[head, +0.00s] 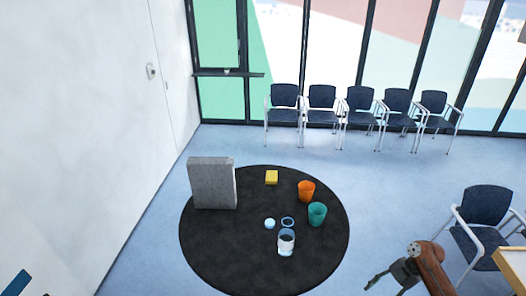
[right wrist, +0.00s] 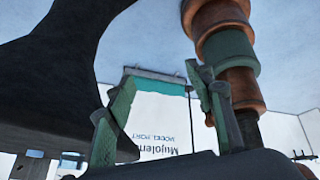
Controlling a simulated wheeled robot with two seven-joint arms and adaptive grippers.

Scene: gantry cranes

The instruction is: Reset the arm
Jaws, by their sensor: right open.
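My right gripper (head: 384,288) is at the bottom right of the head view, at the end of a copper-coloured arm. It is to the right of the round black mat and apart from everything on it. In the right wrist view its two green fingers (right wrist: 160,85) stand apart with nothing between them. My left gripper does not show in the head view.
The black round mat (head: 215,255) bears a grey block (head: 213,184), yellow block (head: 271,177), orange cup (head: 306,191), teal cup (head: 317,214), clear glass (head: 286,242), pale ball (head: 269,224) and blue ring (head: 288,222). A chair (head: 486,206) and wooden table (head: 514,263) are at right.

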